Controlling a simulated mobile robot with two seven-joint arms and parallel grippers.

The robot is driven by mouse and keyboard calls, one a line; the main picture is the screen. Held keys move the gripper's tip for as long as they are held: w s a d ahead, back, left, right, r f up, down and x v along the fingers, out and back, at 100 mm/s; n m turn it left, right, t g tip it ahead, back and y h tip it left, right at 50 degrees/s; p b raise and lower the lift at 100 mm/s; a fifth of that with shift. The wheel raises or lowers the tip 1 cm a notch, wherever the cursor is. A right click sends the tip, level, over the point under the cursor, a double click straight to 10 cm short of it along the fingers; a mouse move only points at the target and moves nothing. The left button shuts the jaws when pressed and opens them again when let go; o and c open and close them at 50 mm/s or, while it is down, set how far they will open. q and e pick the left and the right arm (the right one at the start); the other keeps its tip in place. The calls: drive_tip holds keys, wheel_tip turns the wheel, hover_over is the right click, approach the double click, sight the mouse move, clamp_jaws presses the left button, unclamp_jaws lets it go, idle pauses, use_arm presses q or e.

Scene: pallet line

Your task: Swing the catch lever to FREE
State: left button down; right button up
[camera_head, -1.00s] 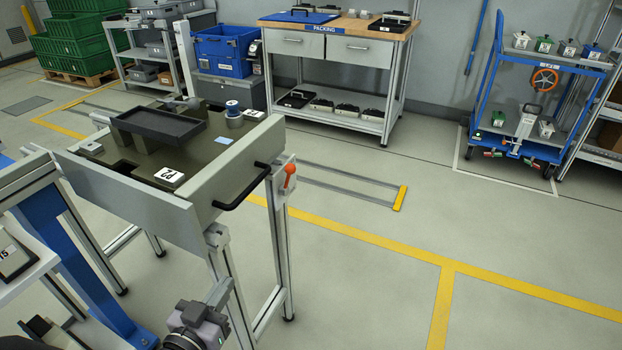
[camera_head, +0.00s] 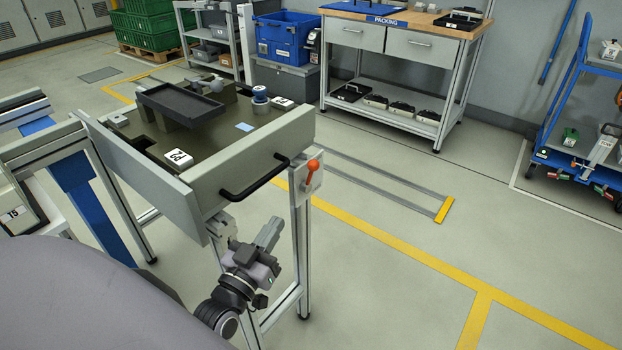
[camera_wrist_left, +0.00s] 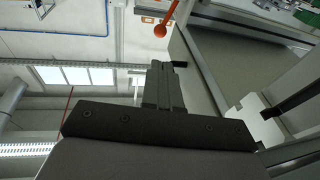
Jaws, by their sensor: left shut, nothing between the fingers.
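The catch lever (camera_head: 312,172) has an orange knob and stands roughly upright on a pale plate at the near right corner of the grey pallet station (camera_head: 250,152). No FREE marking is readable. My left gripper (camera_head: 268,233) is shut and empty, below and left of the lever in the head view, with its fingers pointing up. They are apart from the lever. In the left wrist view the orange lever (camera_wrist_left: 161,28) shows just beyond the tips of my shut left gripper (camera_wrist_left: 163,68). My right gripper is out of view.
A black bar handle (camera_head: 255,178) juts from the station's front, left of the lever. A black tray (camera_head: 180,104) and a P2 label lie on top. The station's metal legs (camera_head: 301,245) stand close to my gripper. The floor to the right is clear.

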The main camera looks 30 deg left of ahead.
sight(311, 169)
use_arm(q)
drive_tip(key=shift+w, duration=0.1)
drive_tip(key=x, duration=1.3)
drive_tip(key=shift+w+r, duration=0.15)
drive_tip(key=shift+w, duration=0.2)
drive_tip(key=shift+w+r, duration=0.1)
